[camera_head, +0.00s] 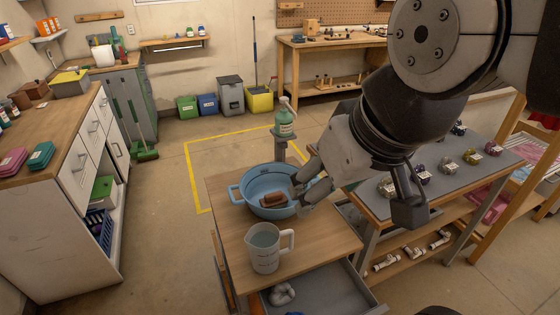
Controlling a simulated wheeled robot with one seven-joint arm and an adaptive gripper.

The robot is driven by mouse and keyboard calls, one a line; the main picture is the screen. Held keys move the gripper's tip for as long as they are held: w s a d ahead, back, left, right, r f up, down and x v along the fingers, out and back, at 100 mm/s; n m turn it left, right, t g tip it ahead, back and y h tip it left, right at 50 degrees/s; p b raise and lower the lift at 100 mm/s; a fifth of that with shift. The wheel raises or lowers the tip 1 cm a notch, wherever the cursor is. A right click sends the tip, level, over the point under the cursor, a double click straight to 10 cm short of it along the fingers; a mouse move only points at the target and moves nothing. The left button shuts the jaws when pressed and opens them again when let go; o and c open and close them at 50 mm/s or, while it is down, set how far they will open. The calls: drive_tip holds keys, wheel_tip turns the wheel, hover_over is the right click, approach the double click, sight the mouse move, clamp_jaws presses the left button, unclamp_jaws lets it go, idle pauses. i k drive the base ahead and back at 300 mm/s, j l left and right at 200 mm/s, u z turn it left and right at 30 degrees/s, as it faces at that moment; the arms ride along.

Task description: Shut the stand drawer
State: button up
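The stand (225,225) has a wooden top and is at the lower centre. Its grey drawer (345,290) is pulled out below the top, toward the bottom of the picture. A grey object (282,294) lies in the drawer, and a bit of something blue shows at the picture's lower edge. The drawer's front is cut off by that edge. My gripper (304,194) is above the stand top, at the right rim of a blue basin, well above the drawer. I cannot tell whether its fingers are parted or touch the basin.
The blue basin (248,204) holds a brown block (273,200). A clear measuring jug (265,251) stands at the top's front edge. A green bottle (284,119) stands behind. A workbench (482,187) with small parts is close on the right. Open floor (165,245) lies left.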

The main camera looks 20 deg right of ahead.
sight(335, 288)
drive_tip(key=k+l, duration=0.2)
drive_tip(key=k, duration=0.15)
drive_tip(key=k+l, duration=0.1)
drive_tip(key=k, duration=1)
